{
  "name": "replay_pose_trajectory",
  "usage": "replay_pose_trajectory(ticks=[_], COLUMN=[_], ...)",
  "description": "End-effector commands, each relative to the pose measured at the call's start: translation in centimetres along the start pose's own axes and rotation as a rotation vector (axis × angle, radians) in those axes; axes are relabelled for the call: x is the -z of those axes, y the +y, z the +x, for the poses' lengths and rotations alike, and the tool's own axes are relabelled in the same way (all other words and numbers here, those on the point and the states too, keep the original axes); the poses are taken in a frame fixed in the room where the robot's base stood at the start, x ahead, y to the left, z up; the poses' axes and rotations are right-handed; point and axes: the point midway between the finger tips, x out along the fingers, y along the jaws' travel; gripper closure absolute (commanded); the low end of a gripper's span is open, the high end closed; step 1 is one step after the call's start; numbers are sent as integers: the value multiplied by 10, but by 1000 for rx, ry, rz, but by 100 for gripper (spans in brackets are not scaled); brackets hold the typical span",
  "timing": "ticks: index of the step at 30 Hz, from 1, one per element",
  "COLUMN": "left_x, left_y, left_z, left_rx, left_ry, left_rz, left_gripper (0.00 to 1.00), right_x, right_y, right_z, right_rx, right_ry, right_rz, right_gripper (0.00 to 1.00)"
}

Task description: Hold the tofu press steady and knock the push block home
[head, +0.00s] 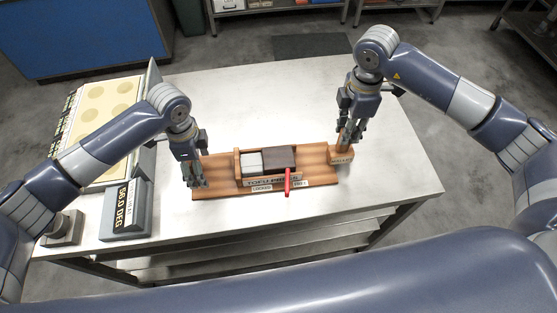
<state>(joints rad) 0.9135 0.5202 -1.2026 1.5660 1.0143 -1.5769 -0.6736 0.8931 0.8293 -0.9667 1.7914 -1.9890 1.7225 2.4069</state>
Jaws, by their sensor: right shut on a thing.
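The wooden tofu press (221,172) lies on the metal table. Its middle frame holds a white block (250,161) beside a dark brown block (279,156), likely the push block. A red lever (288,180) sticks out at the front between the "LOCKED" and "FREE" labels. My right gripper (346,143) is shut on a small labelled wooden piece (341,158) at the press's right end; I cannot tell whether this piece touches the base. My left gripper (196,182) points down at the press's left end. Its fingertips are too small to show whether they grip the base.
A warmer (102,120) with round marks on its pale top stands at the left, with a dark display box (126,208) in front. The table (270,95) is bare behind the press and at its front right edge.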

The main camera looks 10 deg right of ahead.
Motion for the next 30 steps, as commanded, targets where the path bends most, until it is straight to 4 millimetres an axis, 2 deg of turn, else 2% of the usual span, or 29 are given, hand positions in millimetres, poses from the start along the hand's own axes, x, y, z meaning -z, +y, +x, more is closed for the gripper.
replay_pose_trajectory(ticks=[5, 12, 18, 24, 30], left_x=[1, 1, 1, 0, 1], left_y=[-2, -3, -2, -2, -1], left_z=[-21, -73, -106, -120, -120], left_rx=[5, 7, 4, 2, 1], left_ry=[4, 6, 4, 5, 6], left_rz=[1, 1, 0, 0, 0], left_gripper=[27, 27, 27, 27, 27], right_x=[0, 0, 0, 0, 0], right_y=[0, 0, 0, 0, 0], right_z=[0, 0, 0, 0, 0], right_rx=[-1, -1, -1, -1, -1], right_ry=[0, 0, 0, 0, 0], right_rz=[0, 0, 0, 0, 0], right_gripper=[100, 100, 100, 100, 100])
